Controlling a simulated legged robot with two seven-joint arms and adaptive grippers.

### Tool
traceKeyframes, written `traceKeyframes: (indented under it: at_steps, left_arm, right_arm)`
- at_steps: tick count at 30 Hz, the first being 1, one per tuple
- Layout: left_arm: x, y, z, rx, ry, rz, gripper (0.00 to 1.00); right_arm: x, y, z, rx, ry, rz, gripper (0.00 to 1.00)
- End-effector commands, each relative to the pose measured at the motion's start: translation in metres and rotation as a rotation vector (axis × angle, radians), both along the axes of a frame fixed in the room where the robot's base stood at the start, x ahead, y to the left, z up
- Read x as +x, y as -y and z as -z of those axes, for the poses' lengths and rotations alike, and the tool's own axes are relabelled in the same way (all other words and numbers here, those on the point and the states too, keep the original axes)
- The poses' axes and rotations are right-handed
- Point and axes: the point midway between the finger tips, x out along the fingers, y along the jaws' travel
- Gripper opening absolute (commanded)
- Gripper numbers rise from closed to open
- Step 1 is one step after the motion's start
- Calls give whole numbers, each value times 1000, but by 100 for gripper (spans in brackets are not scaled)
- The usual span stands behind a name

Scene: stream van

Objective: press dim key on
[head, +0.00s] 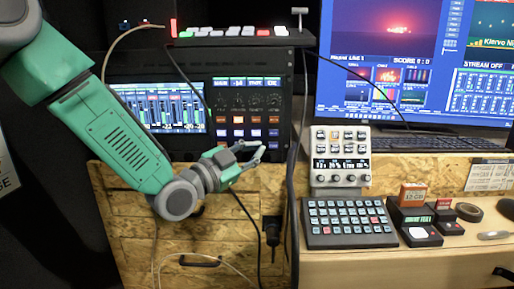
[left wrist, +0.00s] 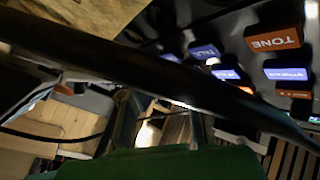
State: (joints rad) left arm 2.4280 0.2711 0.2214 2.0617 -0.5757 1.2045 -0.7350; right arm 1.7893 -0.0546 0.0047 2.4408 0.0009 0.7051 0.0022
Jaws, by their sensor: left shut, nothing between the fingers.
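The black audio panel (head: 262,86) stands upright at the back, with a row of knobs above several rows of lit orange, white and blue keys (head: 255,132). Its key labels are too small to read in the head view. In the left wrist view an orange key reads TONE (left wrist: 273,39); blue lit keys (left wrist: 204,51) are near it, and I cannot tell which key is dim. My left gripper (head: 260,151) is shut and empty, its fingertips by the lower keys; contact cannot be told. My right gripper is not in view.
A dark cable (head: 293,170) hangs just right of the panel; a thick dark strip (left wrist: 150,73) crosses the left wrist view. A keypad (head: 350,223) and a small control box (head: 340,158) stand right on the wooden desk. A switcher (head: 235,36) sits above the panel.

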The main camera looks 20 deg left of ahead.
Motion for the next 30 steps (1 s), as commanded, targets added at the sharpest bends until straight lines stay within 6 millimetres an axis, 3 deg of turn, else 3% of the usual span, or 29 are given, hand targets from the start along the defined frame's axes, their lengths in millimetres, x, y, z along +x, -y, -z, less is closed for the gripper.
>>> traceKeyframes:
  at_steps: [17, 30]
  left_arm:
    - [4, -1, 0, 0, -1, -1, 0]
    - [-9, 2, 1, 1, -1, 0, 0]
  right_arm:
    - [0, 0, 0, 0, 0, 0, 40]
    - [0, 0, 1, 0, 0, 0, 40]
